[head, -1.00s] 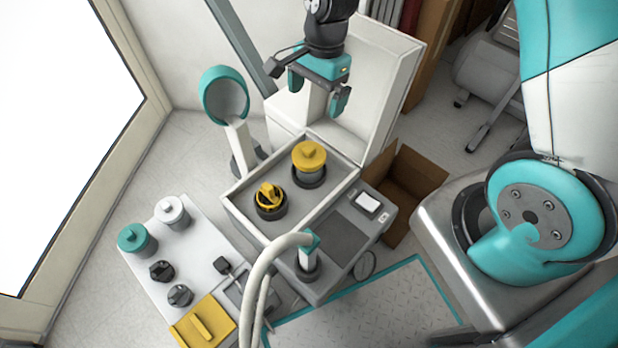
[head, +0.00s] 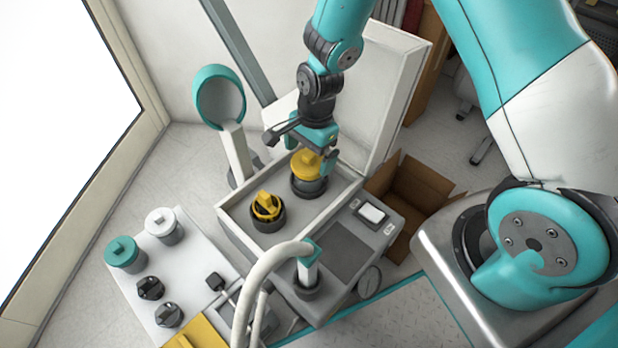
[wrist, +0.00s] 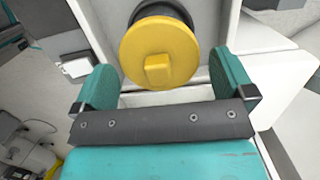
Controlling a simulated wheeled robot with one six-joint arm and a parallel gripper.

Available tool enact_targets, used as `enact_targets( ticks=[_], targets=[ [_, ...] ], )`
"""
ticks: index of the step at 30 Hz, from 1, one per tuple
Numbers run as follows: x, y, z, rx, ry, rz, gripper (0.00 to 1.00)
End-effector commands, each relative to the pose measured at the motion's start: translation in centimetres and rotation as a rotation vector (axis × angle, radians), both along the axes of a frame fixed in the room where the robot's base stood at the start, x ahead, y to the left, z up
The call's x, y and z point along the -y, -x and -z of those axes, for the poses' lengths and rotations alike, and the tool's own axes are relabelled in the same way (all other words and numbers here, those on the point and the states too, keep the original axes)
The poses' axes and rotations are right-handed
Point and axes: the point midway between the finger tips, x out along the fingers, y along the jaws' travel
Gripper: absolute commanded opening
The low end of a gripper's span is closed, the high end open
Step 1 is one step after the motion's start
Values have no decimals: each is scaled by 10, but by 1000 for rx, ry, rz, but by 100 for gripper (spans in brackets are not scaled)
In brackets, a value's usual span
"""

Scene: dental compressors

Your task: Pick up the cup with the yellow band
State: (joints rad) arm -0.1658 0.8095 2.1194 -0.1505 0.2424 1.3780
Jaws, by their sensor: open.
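A canister with a round yellow lid and square knob (head: 306,166) stands in the right rear of a grey open-topped box (head: 232,222). Its lower body is grey and dark. A black cup with a yellow ring and yellow handle (head: 266,210) stands in the same box, to its left. I cannot tell which of the two the task means. My gripper (head: 309,154) is open and empty, close above the yellow-lidded canister. In the wrist view the yellow lid (wrist: 159,52) lies just beyond the gap between the two teal fingers. The black cup is not seen there.
A tall white panel (head: 396,95) stands behind the box. A teal-rimmed round lamp-like piece (head: 219,98) is at left. A white hose (head: 255,275) arches in front. A white board (head: 190,275) carries several knobs and lids. A cardboard box (head: 410,200) is at right.

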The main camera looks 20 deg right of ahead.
Motion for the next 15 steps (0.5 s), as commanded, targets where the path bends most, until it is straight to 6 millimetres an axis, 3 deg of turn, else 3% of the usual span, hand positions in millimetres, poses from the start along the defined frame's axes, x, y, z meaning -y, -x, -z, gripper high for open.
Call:
enact_targets(
  ticks=[1, 5, 12, 13, 15],
  targets=[
    [-1, 2, 14, -4, 1, -1, 100],
    [-4, 3, 32, -3, 0, 0, 100],
    [-4, 3, 33, -1, 0, 0, 100],
    [-4, 3, 33, -1, 0, 0, 98],
    [-4, 3, 33, -1, 0, 0, 82]
  ],
)
